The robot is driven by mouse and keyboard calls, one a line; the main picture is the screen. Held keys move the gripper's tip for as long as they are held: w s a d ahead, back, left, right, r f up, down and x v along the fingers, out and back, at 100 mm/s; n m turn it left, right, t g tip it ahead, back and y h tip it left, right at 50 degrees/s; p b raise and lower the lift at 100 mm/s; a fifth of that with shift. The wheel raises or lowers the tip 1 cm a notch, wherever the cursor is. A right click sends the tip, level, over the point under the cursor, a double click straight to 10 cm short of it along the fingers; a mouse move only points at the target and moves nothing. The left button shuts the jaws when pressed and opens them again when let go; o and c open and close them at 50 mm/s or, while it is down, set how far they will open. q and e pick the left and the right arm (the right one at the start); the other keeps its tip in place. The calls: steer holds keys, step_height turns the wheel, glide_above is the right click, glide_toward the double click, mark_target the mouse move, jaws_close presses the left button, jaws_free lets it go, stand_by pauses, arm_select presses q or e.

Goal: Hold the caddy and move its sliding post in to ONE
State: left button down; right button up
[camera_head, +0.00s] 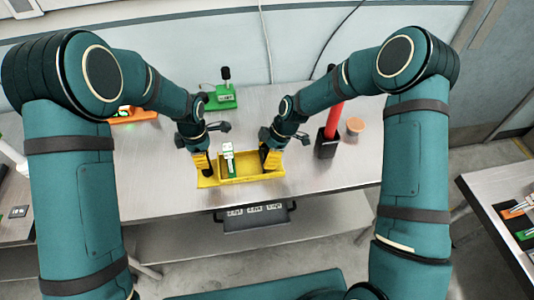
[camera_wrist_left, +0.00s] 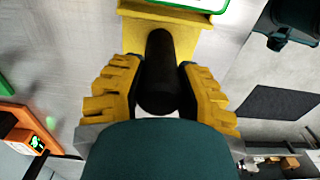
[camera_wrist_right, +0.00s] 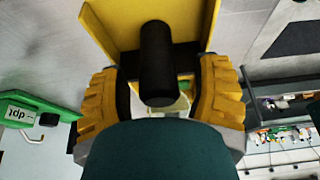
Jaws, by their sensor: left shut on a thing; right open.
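The yellow caddy (camera_head: 242,181) lies near the table's front edge. A white-and-green module (camera_head: 229,160) stands in its left half. My left gripper (camera_head: 204,170) is at the caddy's left end; in the left wrist view it (camera_wrist_left: 160,85) is shut on a black upright post (camera_wrist_left: 159,60). My right gripper (camera_head: 270,158) is at the right end; in the right wrist view its open fingers (camera_wrist_right: 160,88) stand either side of another black post (camera_wrist_right: 157,58), with gaps. The caddy's wall (camera_wrist_right: 100,22) shows beyond that post. No ONE mark is legible.
A green stand with a black knob (camera_head: 222,94) is behind, an orange unit (camera_head: 132,115) at back left. A black holder (camera_head: 327,144) with a red bar and an orange round piece (camera_head: 355,125) stand right. A black labelled box (camera_head: 256,218) is below the front edge.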

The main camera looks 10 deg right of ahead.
jaws_close()
steer(key=a, duration=0.7)
steer(key=shift+d, duration=0.1)
jaws_free()
steer(key=shift+r, duration=0.1)
